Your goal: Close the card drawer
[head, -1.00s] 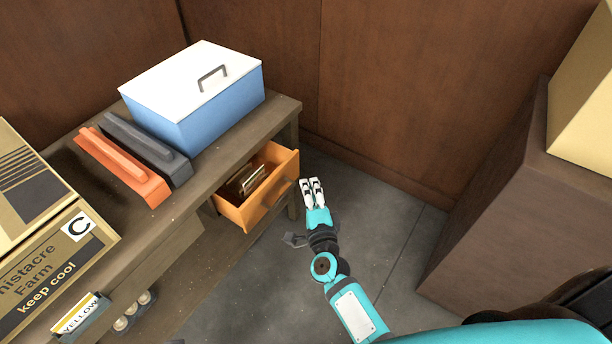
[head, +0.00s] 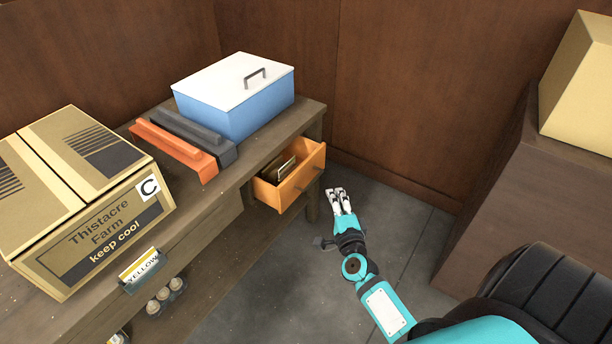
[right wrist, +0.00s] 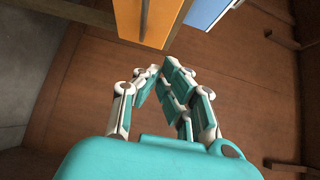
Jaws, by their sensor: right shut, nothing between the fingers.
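The card drawer (head: 299,187) is orange and stands open under the wooden table's right end, with dark and tan cards (head: 280,169) inside. A dark handle is on its front. My right gripper (head: 340,190) is shut and empty, in front of and to the right of the drawer front, apart from it. In the right wrist view the gripper fingers (right wrist: 160,72) point up toward the orange drawer front (right wrist: 161,22), with a gap between. My left gripper is not in view.
On the table (head: 235,195) stand a blue box with white lid (head: 240,105), orange and grey bars (head: 175,150) and a cardboard box (head: 85,200). A yellow-card holder (head: 142,270) hangs at the front edge. A brown cabinet (head: 490,190) stands right. Grey floor lies between.

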